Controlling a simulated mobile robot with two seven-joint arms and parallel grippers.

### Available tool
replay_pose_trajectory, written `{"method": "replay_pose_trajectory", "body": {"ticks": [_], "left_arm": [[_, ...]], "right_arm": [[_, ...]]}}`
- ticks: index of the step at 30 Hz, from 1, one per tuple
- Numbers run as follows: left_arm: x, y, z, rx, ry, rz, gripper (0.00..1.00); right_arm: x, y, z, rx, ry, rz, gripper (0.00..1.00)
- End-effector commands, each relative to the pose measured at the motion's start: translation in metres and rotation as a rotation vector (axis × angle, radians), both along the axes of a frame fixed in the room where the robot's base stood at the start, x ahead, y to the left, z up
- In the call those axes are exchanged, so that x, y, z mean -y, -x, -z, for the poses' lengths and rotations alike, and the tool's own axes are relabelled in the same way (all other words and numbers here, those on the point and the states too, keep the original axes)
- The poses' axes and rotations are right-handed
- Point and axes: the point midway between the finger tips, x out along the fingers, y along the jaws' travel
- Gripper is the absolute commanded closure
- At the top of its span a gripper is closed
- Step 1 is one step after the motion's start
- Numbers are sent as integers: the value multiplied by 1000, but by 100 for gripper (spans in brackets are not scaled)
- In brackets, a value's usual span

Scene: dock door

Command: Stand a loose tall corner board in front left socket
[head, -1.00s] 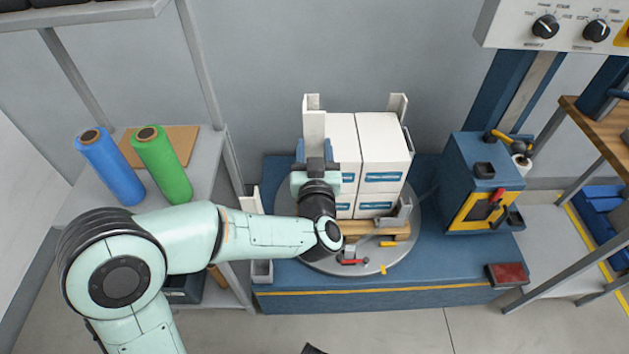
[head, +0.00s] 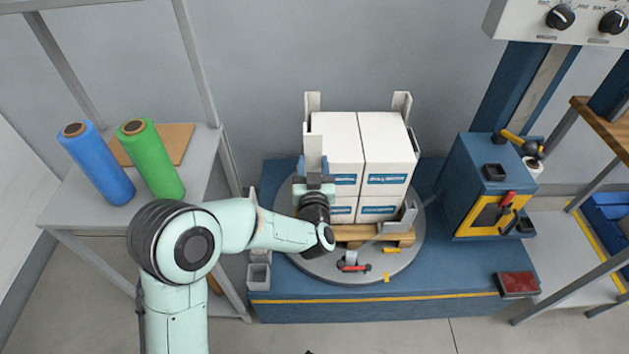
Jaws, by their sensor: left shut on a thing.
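My left gripper (head: 314,182) is shut on a tall white corner board (head: 313,152). The board stands upright at the front left corner of the stacked white boxes (head: 335,150). My gripper and wrist hide its lower end and the front left socket, so I cannot tell whether the board is in the socket. Other tall white boards stand at the back left (head: 312,102) and back right (head: 402,105) corners. A short grey-white corner piece (head: 406,217) stands at the front right. My right gripper is not in view.
The boxes sit on a wooden pallet (head: 403,239) on a round turntable (head: 345,275). A red-handled clamp (head: 353,267) lies at its front. A light holder (head: 259,276) stands left of the turntable.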

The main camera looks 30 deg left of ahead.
Motion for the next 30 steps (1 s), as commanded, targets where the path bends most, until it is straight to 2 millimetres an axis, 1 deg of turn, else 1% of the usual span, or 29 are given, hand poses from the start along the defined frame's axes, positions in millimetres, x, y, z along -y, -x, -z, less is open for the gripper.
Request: {"method": "replay_pose_trajectory", "body": {"ticks": [4, 7, 9, 12, 20, 28, 29, 30], "left_arm": [[0, 0, 9, -1, -1, 1, 100], [0, 0, 23, -2, 0, 0, 100], [0, 0, 35, -4, 0, 0, 100], [0, 0, 48, -1, 0, 1, 100], [0, 0, 47, 2, 0, 1, 100], [0, 0, 52, 1, 0, 1, 100], [0, 0, 51, 1, -1, 1, 42], [0, 0, 51, 0, 0, 1, 29]], "right_arm": [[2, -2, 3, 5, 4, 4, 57], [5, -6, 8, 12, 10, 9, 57], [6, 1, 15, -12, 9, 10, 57], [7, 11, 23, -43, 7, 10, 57], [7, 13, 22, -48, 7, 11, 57], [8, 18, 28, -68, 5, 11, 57], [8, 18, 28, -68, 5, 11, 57], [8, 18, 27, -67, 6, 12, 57]]}}
